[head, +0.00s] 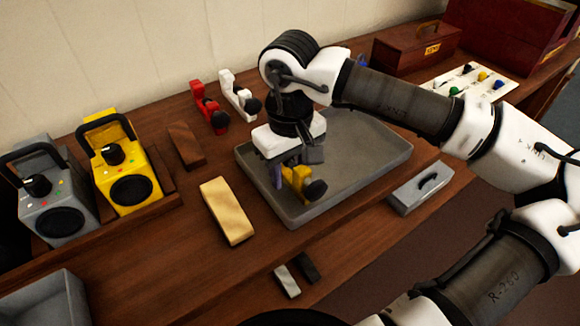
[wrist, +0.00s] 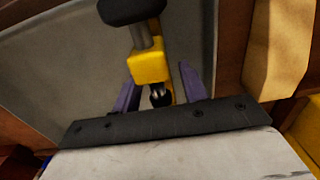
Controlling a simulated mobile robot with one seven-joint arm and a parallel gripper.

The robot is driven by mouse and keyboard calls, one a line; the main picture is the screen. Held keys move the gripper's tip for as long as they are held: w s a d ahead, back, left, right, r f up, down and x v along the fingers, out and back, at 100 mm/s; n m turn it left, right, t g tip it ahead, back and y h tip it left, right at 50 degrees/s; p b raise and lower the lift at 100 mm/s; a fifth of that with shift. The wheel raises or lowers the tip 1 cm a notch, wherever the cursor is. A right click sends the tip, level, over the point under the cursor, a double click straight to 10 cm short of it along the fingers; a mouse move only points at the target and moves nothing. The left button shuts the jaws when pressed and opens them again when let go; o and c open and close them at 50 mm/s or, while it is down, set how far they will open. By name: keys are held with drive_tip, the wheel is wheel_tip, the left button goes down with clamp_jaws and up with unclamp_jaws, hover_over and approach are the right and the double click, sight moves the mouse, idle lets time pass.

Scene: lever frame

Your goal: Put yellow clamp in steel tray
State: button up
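The yellow clamp (head: 297,182), with a dark round knob, is at the left part of the grey steel tray (head: 368,160), inside its outline. I cannot tell whether it rests on the tray floor or hangs just above it. My gripper (head: 284,176) points down at the clamp. In the wrist view the two purple fingers of my gripper (wrist: 157,85) stand apart on either side of the clamp (wrist: 149,66). Whether they press on it is not clear. The tray (wrist: 60,70) lies behind the clamp there. The clamp's lower end is partly hidden by the gripper mount.
A red clamp (head: 207,107) and a white clamp (head: 238,95) stand behind the tray. Yellow (head: 125,170) and grey (head: 48,195) devices stand far left. The tray's middle is clear.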

sight(290, 173)
drive_tip(key=shift+r, duration=0.1)
drive_tip(key=shift+r+p, duration=0.25)
drive_tip(key=shift+p, duration=0.1)
wheel_tip(290, 173, up, 12)
drive_tip(key=shift+f+b, duration=0.15)
drive_tip(key=shift+b, duration=0.15)
idle(0.3)
